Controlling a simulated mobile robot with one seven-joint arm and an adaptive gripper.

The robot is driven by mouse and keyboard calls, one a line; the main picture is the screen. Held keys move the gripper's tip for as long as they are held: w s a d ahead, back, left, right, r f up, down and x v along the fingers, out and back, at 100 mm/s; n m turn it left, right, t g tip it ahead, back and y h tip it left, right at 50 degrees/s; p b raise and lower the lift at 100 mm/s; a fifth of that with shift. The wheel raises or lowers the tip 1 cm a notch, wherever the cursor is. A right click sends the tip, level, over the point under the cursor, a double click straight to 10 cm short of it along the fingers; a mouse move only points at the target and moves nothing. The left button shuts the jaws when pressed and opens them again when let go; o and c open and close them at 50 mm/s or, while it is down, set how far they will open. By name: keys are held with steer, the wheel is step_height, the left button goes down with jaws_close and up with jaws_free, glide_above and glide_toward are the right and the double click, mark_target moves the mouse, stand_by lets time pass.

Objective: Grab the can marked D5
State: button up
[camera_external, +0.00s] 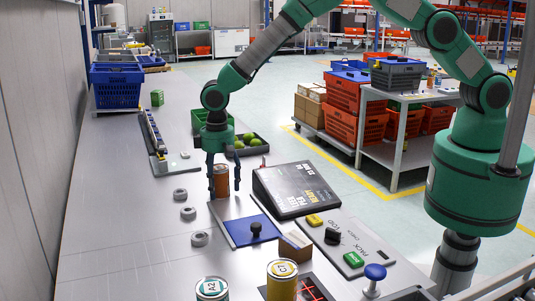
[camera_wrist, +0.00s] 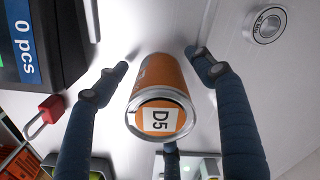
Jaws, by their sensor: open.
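The orange can marked D5 (camera_wrist: 160,98) stands upright on the grey bench in the wrist view, its label facing the camera. In the external view the orange can (camera_external: 221,181) shows between the fingers of my gripper (camera_external: 223,190). In the wrist view my gripper (camera_wrist: 160,65) is open, with fingers to the left and right of the can and another finger below it. Gaps show between the side fingers and the can. Whether the lower finger touches it I cannot tell.
A white can marked A2 (camera_external: 212,289) and a yellow can marked C7 (camera_external: 282,280) stand at the front. A black display (camera_external: 296,190) and a blue plate (camera_external: 252,231) are close by. Several grey rings (camera_external: 188,213) lie to the left. A tray of green items (camera_external: 247,142) is behind.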

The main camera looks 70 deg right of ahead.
mark_target(219, 167)
steer(key=c, duration=1.5)
steer(key=shift+c, duration=0.2)
steer(key=shift+r, duration=0.15)
step_height(219, 167, up, 10)
steer(key=shift+f+p, duration=0.1)
steer(key=shift+p, duration=0.3)
